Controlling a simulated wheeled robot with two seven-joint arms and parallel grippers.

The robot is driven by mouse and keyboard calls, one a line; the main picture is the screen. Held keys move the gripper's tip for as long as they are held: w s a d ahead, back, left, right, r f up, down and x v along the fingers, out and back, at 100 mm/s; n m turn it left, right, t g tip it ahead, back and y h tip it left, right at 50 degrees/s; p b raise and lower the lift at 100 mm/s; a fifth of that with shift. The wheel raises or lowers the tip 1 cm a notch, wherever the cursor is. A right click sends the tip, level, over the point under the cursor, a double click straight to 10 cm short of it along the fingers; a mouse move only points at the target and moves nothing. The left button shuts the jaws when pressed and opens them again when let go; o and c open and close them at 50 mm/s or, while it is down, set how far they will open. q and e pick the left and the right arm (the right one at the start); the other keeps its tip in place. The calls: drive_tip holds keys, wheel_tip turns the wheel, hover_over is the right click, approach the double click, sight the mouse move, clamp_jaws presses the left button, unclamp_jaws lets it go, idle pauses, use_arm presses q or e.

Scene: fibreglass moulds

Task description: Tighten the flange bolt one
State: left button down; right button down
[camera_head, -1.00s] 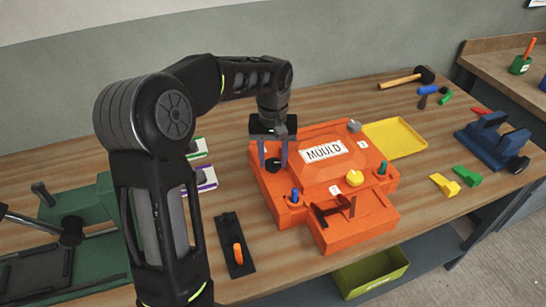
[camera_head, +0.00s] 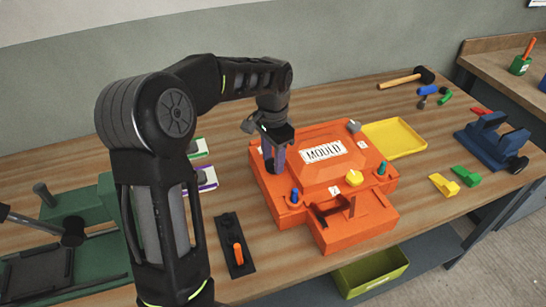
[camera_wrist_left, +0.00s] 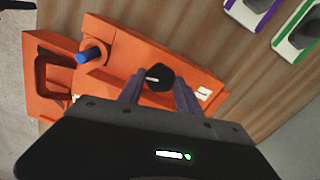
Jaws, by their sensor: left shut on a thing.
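The orange mould (camera_head: 318,221) sits on the wooden bench, with a white MOULD label on its raised middle. My left gripper (camera_head: 272,163) points down at its back left corner. In the left wrist view, a round black bolt head (camera_wrist_left: 158,77) with a white line across it lies between the fingers of my left gripper (camera_wrist_left: 160,92), which is shut on it. In the head view the gripper hides this bolt. A blue bolt (camera_head: 294,195), a yellow one (camera_head: 354,178), a green one (camera_head: 381,168) and a grey one (camera_head: 353,126) stand at other places on the mould. My right gripper is not in view.
A yellow tray (camera_head: 420,140) lies right of the mould, with a blue vise (camera_head: 490,140) beyond. A black plate with an orange handle (camera_head: 238,253) lies in front left. A green machine (camera_head: 80,215) stands at left. A hammer (camera_head: 405,80) lies at the back.

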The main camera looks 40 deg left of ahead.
use_arm(q)
drive_tip(key=m, duration=0.4)
drive_tip(key=shift+m, duration=0.3)
drive_tip(key=m+p, duration=0.1)
drive_tip(key=m, duration=0.4)
drive_tip(key=m+p, duration=0.1)
drive_tip(key=m, duration=0.9)
drive_tip(key=shift+p, duration=0.35)
drive_tip(key=shift+m, duration=0.3)
drive_tip(key=c, duration=0.8)
unclamp_jaws()
drive_tip(key=shift+c, duration=0.2)
drive_tip(key=shift+r, duration=0.1)
